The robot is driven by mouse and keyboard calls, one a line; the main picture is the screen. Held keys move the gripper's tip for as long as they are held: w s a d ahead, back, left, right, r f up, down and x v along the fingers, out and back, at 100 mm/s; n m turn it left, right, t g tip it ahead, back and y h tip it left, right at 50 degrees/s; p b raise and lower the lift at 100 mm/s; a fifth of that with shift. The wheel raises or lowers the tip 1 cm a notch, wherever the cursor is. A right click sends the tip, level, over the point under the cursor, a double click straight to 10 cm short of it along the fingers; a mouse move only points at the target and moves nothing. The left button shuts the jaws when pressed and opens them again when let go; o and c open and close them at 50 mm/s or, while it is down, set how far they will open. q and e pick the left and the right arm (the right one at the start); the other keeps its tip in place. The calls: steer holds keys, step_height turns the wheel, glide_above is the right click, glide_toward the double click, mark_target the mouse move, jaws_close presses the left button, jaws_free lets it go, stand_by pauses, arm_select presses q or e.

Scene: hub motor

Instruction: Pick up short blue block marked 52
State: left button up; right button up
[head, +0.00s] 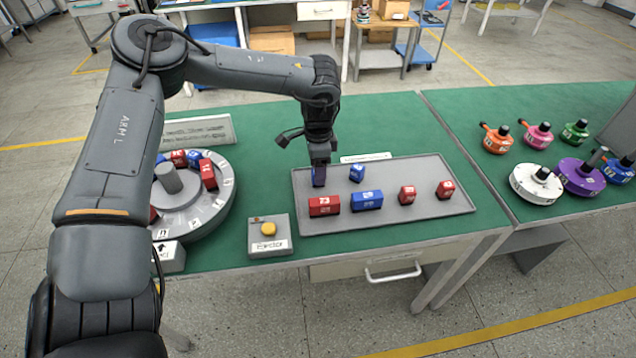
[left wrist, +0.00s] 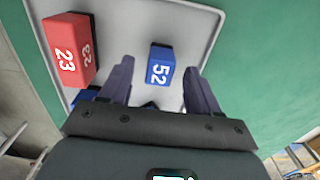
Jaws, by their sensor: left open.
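The short blue block marked 52 (left wrist: 160,65) sits on the grey tray (left wrist: 215,22), its white number showing in the left wrist view. My left gripper (left wrist: 158,68) is open, with one finger on each side of the block in that view and visible gaps on both sides. My right gripper is out of view.
A red block marked 23 (left wrist: 70,48) lies in front of it; it also shows in the head view (head: 323,206). Nearby are a long blue block (head: 366,201), a small blue block (head: 357,173) and two red ones. A rotary dial (head: 225,200) and button box (head: 283,245) stand left.

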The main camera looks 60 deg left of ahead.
arm_select(q)
step_height(320, 180, down, 2)
steer(key=shift+f, duration=0.15)
steer(key=c, duration=1.1)
steer(key=shift+c, duration=0.2)
steer(key=shift+r, duration=0.2)
